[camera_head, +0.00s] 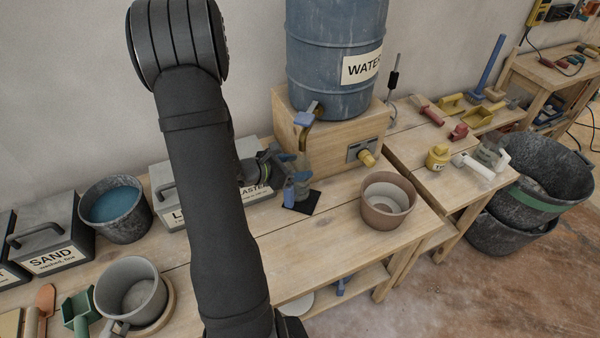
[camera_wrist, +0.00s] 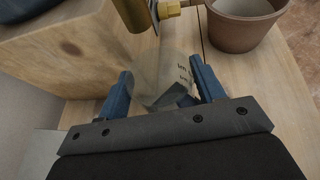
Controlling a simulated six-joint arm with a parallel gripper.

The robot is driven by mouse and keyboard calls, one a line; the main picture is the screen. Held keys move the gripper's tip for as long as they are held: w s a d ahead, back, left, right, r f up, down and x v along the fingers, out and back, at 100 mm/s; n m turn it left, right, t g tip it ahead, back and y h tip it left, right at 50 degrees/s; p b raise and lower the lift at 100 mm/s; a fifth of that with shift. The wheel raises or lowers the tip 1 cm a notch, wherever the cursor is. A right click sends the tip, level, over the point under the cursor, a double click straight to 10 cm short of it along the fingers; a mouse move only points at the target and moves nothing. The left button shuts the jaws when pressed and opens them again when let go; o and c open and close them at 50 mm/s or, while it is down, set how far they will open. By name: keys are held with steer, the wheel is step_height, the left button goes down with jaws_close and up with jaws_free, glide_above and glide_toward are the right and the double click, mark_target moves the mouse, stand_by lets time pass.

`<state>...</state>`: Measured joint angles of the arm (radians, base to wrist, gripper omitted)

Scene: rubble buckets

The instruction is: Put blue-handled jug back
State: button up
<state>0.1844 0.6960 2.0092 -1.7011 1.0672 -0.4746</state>
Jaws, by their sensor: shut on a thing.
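In the wrist view, a clear jug (camera_wrist: 165,72) with dark measuring marks is between the two blue fingers of my gripper (camera_wrist: 160,78), which is shut on it. In the head view, my gripper (camera_head: 286,173) is low in front of the water barrel's wooden stand, just above a small black mat (camera_head: 303,204). A blue part, seemingly the jug's handle (camera_head: 289,194), shows beside the mat. The clear body is hard to make out there, and I cannot tell whether the jug touches the mat.
The blue water barrel (camera_head: 333,55) stands on a wooden box (camera_head: 285,125) with a brass tap (camera_head: 366,157). A brown pot (camera_head: 388,203) is to the right. Labelled bins and a bucket of water (camera_head: 115,208) are left. A grey pot (camera_head: 131,290) stands in front. Bare bench lies between.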

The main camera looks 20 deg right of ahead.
steer(key=shift+w+d, duration=0.1)
steer(key=shift+d, duration=0.6)
steer(key=shift+f, duration=1.9)
steer(key=o, duration=1.3)
steer(key=shift+a+r, duration=0.25)
steer(key=shift+a, duration=0.05)
steer(key=v, duration=1.1)
steer(key=shift+a+r, duration=0.1)
steer(key=shift+a, duration=0.05)
